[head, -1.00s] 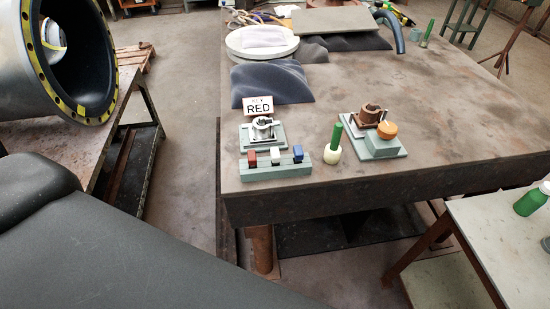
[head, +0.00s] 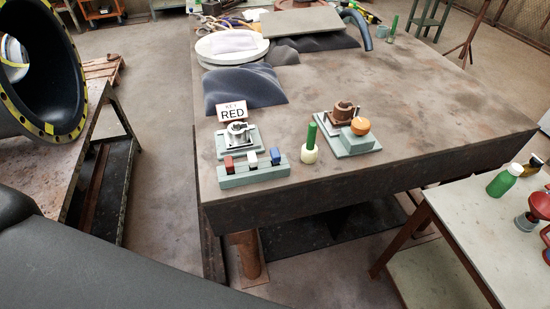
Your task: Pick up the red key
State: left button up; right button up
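The red key (head: 229,164) looks like a small red block standing in the left slot of a grey-green rack (head: 253,177) near the front edge of the workbench. A white block (head: 251,159) and a blue block (head: 275,156) stand in the same rack to its right. Behind the rack, a sign (head: 232,111) reading "KEY RED" stands by a metal lock-like device (head: 238,131) on a grey-green base. Neither of my grippers is in view.
A green-handled tool with a pale base (head: 311,145) stands right of the rack. Beyond it is a base (head: 347,143) with an orange knob (head: 360,126). A side table (head: 470,215) with a green bottle (head: 504,180) is at right. A large lined pipe (head: 45,75) is at left.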

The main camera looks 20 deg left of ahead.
aim_at(228, 160)
jog(key=j+z, duration=0.25)
jog(key=j, duration=0.5)
jog(key=j+z, duration=0.2)
jog(key=j, duration=0.55)
jog(key=k+j+z, duration=0.25)
jog(key=j, duration=0.45)
jog(key=i, duration=0.1)
